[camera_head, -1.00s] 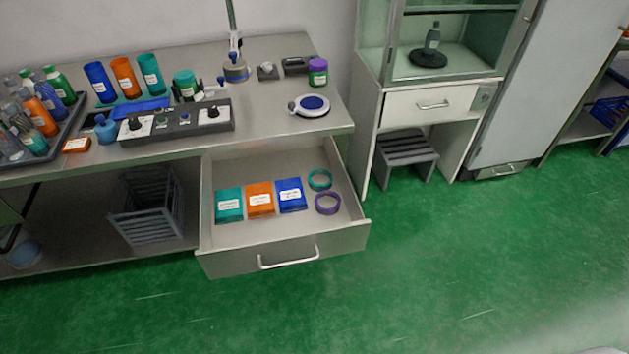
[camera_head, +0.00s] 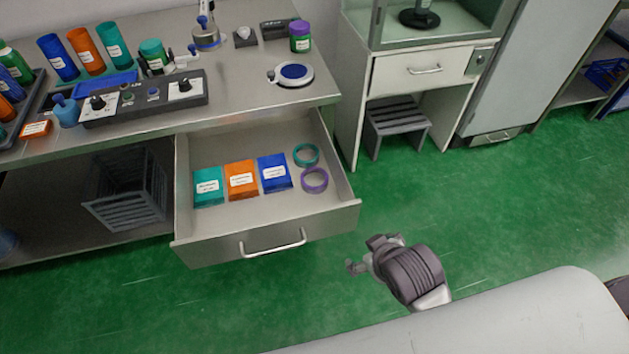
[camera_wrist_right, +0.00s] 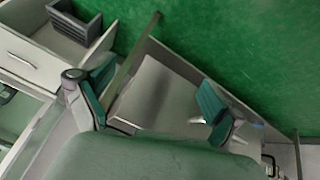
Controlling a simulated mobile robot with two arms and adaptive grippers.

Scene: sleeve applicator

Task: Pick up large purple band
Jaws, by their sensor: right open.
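The large purple band (camera_head: 315,188) is a ring lying in the open drawer (camera_head: 325,215), near its right side. A teal band (camera_head: 306,164) lies just behind it. My right gripper (camera_head: 360,262) is in front of and to the right of the drawer, apart from the band, over the green floor. In the right wrist view, the fingers of my right gripper (camera_wrist_right: 153,95) are spread wide with nothing between them. The purple band does not show in that view. My left gripper is not in view.
Teal (camera_head: 208,188), orange (camera_head: 242,181) and blue (camera_head: 275,174) boxes lie left of the bands. The drawer has raised walls and a front handle (camera_head: 273,244). The worktop (camera_head: 240,90) is above it. Green floor is free on the right.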

